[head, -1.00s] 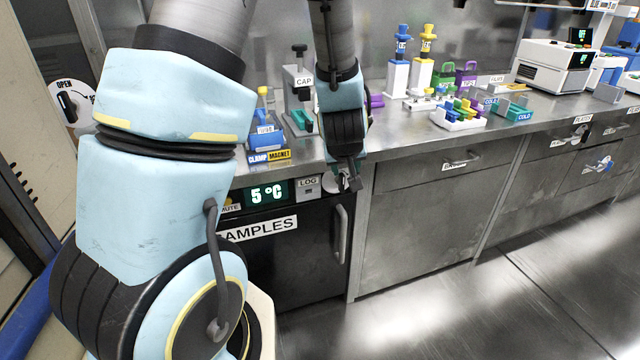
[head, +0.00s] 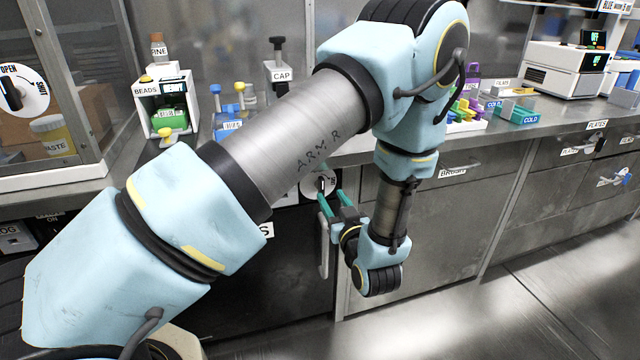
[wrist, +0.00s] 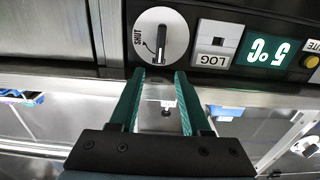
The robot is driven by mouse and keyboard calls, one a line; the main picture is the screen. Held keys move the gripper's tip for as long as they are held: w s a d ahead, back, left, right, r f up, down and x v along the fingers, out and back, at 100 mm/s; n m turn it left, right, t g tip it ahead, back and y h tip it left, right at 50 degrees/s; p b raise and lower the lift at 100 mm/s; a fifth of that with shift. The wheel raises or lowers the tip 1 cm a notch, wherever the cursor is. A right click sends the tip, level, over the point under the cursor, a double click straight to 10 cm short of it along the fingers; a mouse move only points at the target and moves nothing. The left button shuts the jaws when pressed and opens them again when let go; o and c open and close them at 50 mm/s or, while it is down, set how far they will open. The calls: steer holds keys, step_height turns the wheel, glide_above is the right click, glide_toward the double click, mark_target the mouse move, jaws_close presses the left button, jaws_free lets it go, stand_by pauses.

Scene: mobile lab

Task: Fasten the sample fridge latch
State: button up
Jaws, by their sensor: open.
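The sample fridge latch is a round white dial (wrist: 176,28) with a black lever (wrist: 161,42). In the wrist view the lever stands close to vertical, and the word SHUT reads sideways to its left. The dial also shows in the head view (head: 312,186), partly covered by the gripper and arm. My gripper (wrist: 160,74) has two teal fingers, open and empty, with the tips just short of the dial's edge, one on each side of the lever's line. In the head view my gripper (head: 330,196) is in front of the panel above the fridge door (head: 270,295).
The fridge's vertical door handle (head: 323,250) hangs just below the gripper. A LOG box (wrist: 215,43) and a temperature display (wrist: 267,50) sit beside the dial. A bench with several lab items runs above. The floor (head: 480,310) at right is clear.

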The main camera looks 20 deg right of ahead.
steer(key=w+d, duration=0.1)
steer(key=w, duration=0.6)
steer(key=shift+w+p, duration=0.15)
steer(key=shift+p, duration=0.2)
steer(key=shift+c, duration=0.2)
jaws_close()
